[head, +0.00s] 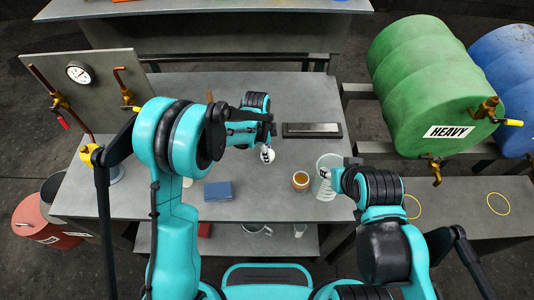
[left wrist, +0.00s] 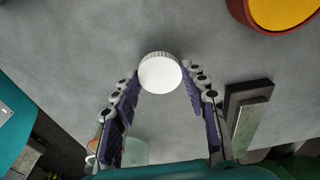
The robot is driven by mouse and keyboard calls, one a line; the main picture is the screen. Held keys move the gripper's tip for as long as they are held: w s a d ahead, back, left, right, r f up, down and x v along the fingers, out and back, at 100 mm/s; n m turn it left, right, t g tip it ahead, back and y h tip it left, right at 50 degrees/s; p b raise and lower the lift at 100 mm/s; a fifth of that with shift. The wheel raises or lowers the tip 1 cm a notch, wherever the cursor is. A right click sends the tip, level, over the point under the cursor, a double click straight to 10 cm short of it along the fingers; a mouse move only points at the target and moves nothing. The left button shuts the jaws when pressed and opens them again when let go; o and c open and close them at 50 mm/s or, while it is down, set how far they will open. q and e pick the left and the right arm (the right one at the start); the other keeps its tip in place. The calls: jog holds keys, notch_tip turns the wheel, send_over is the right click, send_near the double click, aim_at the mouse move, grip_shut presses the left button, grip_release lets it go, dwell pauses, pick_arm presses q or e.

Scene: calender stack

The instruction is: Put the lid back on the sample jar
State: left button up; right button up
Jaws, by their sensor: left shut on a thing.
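My left gripper (head: 264,147) is shut on a small white round lid (head: 267,155), above the grey table. In the left wrist view the lid (left wrist: 160,73) has a ribbed edge and sits between the fingertips (left wrist: 160,80). A clear glass jar-like vessel (head: 325,180) with white markings stands at the table's right side. I see no lid on it. A small brown round container (head: 300,180) with a tan top stands to its left. I cannot tell for certain which is the sample jar. My right gripper (head: 342,178) is beside the clear vessel; its fingers are too unclear to judge.
A dark flat tray (head: 312,130) lies behind the containers. A blue box (head: 218,191) is at the table's front. A gauge panel (head: 79,72) stands at left. A green drum (head: 425,80) marked HEAVY is at right. The table (head: 255,195) is clear between the blue box and brown container.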

pick_arm(q)
notch_tip(320, 180, up, 2)
jog(key=shift+r, duration=0.1)
jog(key=d+r+p, duration=0.1)
jog(key=d+r, duration=0.2)
jog(key=d, duration=0.3)
jog(key=s+d+r+p, duration=0.1)
jog(key=d+r, duration=0.2)
jog(key=d, duration=0.2)
jog(key=shift+d+r, duration=0.35)
jog(key=shift+r, duration=0.05)
jog(key=shift+a+f, duration=0.1)
